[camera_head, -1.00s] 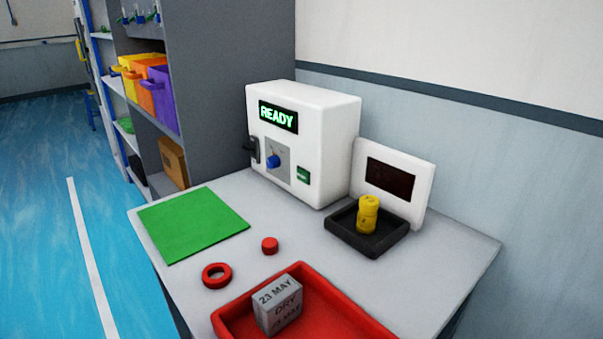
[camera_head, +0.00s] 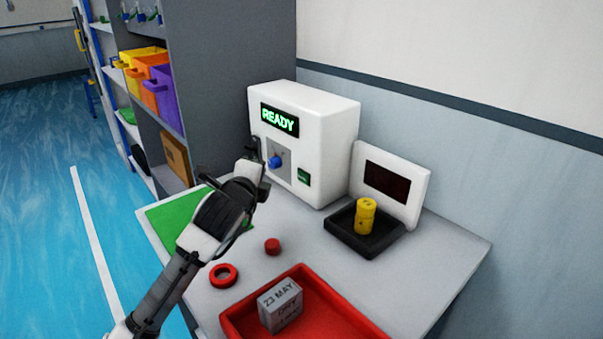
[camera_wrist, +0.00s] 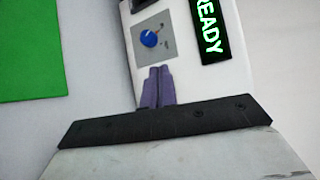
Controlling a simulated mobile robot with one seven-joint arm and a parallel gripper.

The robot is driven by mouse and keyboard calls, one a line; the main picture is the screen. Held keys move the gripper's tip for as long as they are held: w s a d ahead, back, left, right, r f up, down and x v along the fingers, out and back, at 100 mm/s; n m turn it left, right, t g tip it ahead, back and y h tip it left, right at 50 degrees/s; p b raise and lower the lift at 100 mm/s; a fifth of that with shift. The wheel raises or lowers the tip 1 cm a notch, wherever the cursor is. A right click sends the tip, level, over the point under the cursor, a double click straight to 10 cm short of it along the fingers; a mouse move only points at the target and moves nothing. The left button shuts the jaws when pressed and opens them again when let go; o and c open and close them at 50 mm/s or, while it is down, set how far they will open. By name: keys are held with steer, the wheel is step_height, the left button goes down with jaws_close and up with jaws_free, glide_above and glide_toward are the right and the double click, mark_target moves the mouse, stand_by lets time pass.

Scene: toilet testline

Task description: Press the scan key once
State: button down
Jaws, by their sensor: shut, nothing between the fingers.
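The white machine (camera_head: 322,135) stands at the back of the table, with a lit display (camera_head: 279,120) reading READY. A small green key (camera_head: 303,177), which I take for the scan key, is low on its front, right of a blue knob (camera_head: 275,161). Its label is too small to read. My gripper (camera_head: 259,170) is shut and empty, in front of the machine's left side and left of the key. In the wrist view its shut fingers (camera_wrist: 157,87) overlap the machine's front near the blue knob (camera_wrist: 151,38); the green key does not show there. Contact cannot be told.
A red tray (camera_head: 232,322) holds a grey printed block (camera_head: 281,305). A red ring (camera_head: 224,275) and red cap (camera_head: 272,246) lie nearby. A black tray (camera_head: 372,248) with a yellow cylinder (camera_head: 365,216) stands right, before a white panel (camera_head: 417,190). A green mat (camera_head: 165,217) lies left.

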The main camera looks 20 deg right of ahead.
steer(key=f+g, duration=0.1)
steer(key=f, duration=0.2)
steer(key=f+m+g+y, duration=0.1)
steer(key=f, duration=0.2)
steer(key=shift+s+d+f, duration=0.1)
steer(key=shift+d, duration=0.1)
steer(key=shift+d, duration=0.15)
steer(key=shift+d, duration=0.3)
steer(key=p, duration=0.2)
glide_toward(298, 180)
steer(key=shift+a+x, duration=0.15)
steer(key=shift+x, duration=1)
steer(key=shift+a+x, duration=0.1)
steer(key=shift+x, duration=1)
steer(key=shift+d+f, duration=0.1)
steer(key=shift+w+d, duration=0.3)
